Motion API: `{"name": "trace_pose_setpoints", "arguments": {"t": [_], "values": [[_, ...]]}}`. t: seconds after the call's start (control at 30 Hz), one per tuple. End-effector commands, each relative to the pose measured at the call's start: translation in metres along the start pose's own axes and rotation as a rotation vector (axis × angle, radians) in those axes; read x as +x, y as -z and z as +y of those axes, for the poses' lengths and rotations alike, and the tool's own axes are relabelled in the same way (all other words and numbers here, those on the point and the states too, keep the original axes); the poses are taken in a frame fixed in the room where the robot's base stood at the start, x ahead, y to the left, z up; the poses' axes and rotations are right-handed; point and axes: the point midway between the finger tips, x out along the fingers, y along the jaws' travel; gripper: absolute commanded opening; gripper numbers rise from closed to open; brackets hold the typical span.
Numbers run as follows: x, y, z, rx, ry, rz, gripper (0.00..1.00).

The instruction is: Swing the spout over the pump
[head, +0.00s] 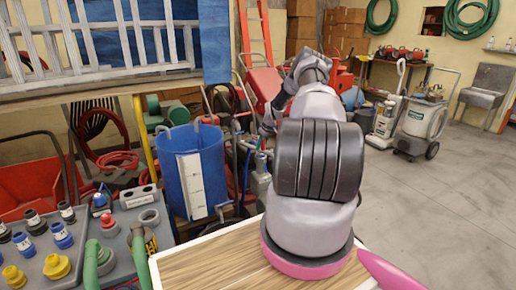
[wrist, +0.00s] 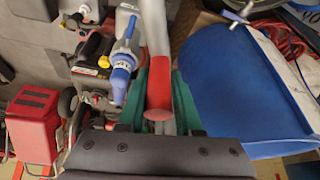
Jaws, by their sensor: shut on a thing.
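My gripper (wrist: 159,108) shows in the wrist view with green fingers on both sides of a grey tube with a red sleeve (wrist: 160,80), which looks like the spout. The fingers are shut on it at the red part. The tube runs up out of the top of that view. In the head view my gripper (head: 264,132) is small and partly hidden by my arm, just right of the blue barrel.
A blue barrel (head: 180,165) with a white strip stands close by and fills the right of the wrist view (wrist: 235,90). A red box (wrist: 33,125) is at that view's left. Grey fitting trays (head: 60,265) are front left. Open floor (head: 440,200) lies at right.

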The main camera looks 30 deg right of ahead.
Motion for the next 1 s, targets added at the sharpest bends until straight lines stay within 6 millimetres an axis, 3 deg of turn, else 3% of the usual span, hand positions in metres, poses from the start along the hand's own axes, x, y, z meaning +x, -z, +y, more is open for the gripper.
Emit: {"name": "trace_pose_setpoints", "arguments": {"t": [0.2,0.7,0.73,0.8,1.0], "values": [[0.001,0.001,0.013,0.001,-0.006,0.001,0.00],[0.001,0.002,0.017,0.002,-0.008,0.001,0.00],[0.001,0.002,0.017,0.002,-0.009,0.001,0.40],[0.001,0.002,0.017,0.002,-0.008,0.001,0.59],[0.001,0.003,0.016,0.001,-0.006,0.001,0.59]]}}
